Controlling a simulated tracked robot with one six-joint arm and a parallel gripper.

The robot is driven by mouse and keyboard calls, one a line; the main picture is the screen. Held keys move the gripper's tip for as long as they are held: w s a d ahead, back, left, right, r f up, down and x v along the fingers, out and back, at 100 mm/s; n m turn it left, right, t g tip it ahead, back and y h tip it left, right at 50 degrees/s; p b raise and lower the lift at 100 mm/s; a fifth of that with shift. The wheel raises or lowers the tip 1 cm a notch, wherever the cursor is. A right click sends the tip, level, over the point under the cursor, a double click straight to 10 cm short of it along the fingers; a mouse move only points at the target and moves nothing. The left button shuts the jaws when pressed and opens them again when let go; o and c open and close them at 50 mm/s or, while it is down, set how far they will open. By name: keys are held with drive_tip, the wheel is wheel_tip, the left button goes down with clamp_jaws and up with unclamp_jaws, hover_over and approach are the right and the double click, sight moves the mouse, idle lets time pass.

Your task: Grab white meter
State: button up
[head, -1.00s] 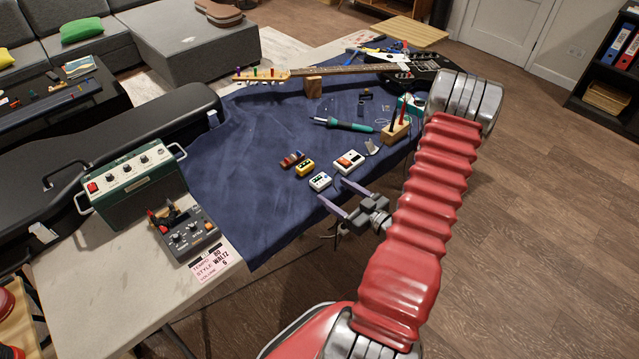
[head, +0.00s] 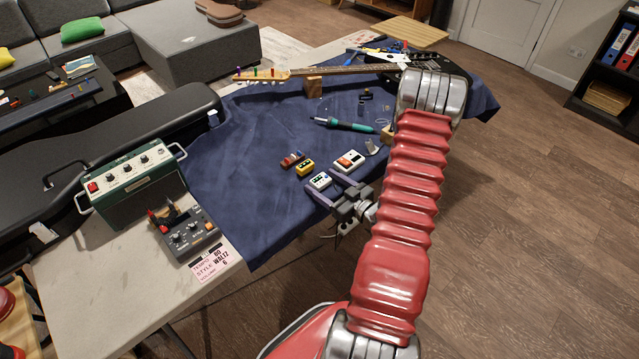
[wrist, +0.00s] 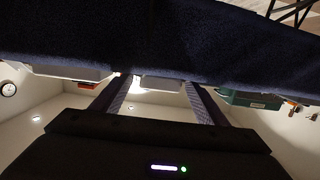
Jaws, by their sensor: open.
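A small white meter (head: 319,180) with a dark screen lies on the blue cloth near the table's front edge. My gripper (head: 320,184) is open, its two purple fingers reaching over the cloth edge to the meter, one on each side. In the wrist view the white meter (wrist: 161,83) shows between the open fingers (wrist: 158,86), with a gap visible on both sides. A larger white box with an orange-red part (head: 349,160) lies just behind and right; I cannot tell whether a finger touches it.
A yellow box (head: 305,167) and a small red item (head: 291,159) lie close to the meter's left. A soldering iron (head: 345,125) and guitar (head: 345,70) lie farther back. A green amplifier (head: 133,180) and grey device (head: 187,233) stand left. The cloth's left middle is clear.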

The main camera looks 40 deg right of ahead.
sight(321, 179)
drive_tip(key=shift+w+f, duration=0.1)
drive_tip(key=shift+w, duration=0.75)
drive_tip(key=shift+c, duration=0.2)
drive_tip(key=c, duration=1.1)
drive_tip(key=shift+c, duration=0.2)
drive_tip(key=shift+r, duration=5)
